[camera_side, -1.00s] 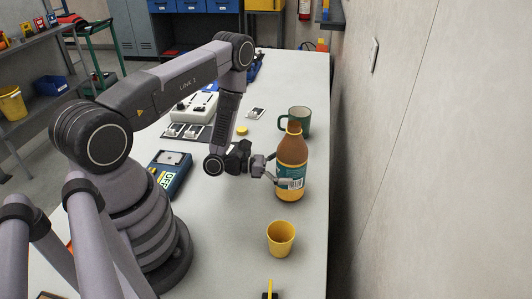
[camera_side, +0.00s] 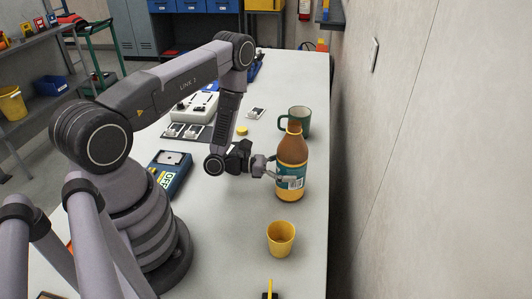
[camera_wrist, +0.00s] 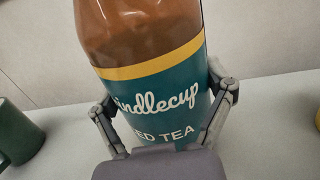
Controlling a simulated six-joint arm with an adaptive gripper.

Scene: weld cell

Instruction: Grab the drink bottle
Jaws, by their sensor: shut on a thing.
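The drink bottle (camera_side: 291,160) is brown with a teal label and a yellow band, and stands upright on the table in the side view. In the wrist view the bottle (camera_wrist: 150,75) fills the middle, its label reading "ED TEA" in part. My gripper (camera_side: 277,174) reaches it from the left in the side view. In the wrist view my gripper (camera_wrist: 168,112) has one finger on each side of the bottle at label height, shut on it. The bottle's top and base are out of the wrist view.
A green mug (camera_side: 301,121) stands close behind the bottle, and also shows in the wrist view (camera_wrist: 18,133). A yellow cup (camera_side: 280,239) stands in front. A blue device (camera_side: 170,174) and a white box (camera_side: 194,108) lie to the left. The wall (camera_side: 430,150) is close on the right.

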